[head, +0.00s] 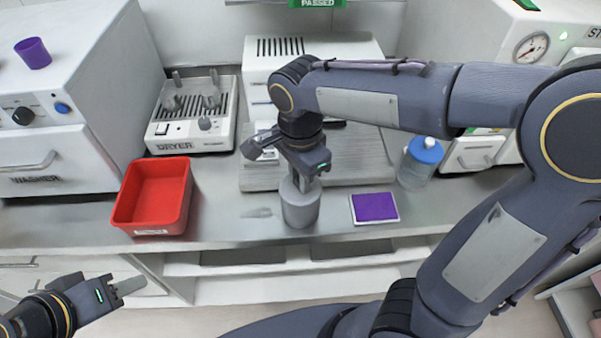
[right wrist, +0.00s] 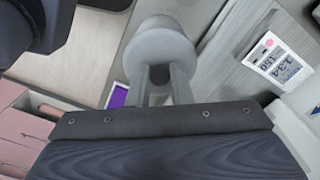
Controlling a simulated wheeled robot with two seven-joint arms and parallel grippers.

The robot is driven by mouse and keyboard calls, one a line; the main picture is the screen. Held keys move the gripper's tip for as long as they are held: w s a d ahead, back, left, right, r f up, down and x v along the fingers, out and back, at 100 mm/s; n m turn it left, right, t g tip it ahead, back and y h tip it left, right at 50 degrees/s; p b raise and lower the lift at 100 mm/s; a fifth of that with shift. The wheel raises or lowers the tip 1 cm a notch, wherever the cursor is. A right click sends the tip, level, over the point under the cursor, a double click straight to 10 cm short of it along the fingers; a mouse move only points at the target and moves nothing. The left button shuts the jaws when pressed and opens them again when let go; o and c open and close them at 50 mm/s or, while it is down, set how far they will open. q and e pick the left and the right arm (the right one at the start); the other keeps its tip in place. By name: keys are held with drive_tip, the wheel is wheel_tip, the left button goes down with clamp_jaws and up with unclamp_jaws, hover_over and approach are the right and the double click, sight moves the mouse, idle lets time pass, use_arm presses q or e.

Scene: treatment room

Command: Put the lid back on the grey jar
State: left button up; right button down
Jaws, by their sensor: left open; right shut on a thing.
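The grey jar (head: 300,208) stands upright on the steel counter, near its front edge. My right gripper (head: 305,184) is directly above the jar, pointing down. In the right wrist view my right gripper (right wrist: 160,80) is shut on the knob of the grey lid (right wrist: 160,48). The lid is at the jar's mouth; whether it touches the rim or hovers just above cannot be told, since the gripper covers part of the top. My left gripper (head: 126,288) is open and empty, low at the left, in front of the counter.
A red bin (head: 153,197) stands left of the jar. A purple pad (head: 374,207) and a blue-capped bottle (head: 420,162) are to its right. Behind are a steel tray (head: 350,150) and a Dryer rack (head: 193,130). A purple cup (head: 33,53) sits on the washer.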

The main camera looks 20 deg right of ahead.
drive_tip(key=c, duration=1.2)
unclamp_jaws()
drive_tip(key=shift+c, duration=0.2)
drive_tip(key=shift+o, duration=0.5)
drive_tip(key=o, duration=0.4)
drive_tip(key=shift+r, duration=0.15)
drive_tip(key=shift+r+p, duration=3.2)
drive_tip(key=shift+r, duration=0.15)
clamp_jaws()
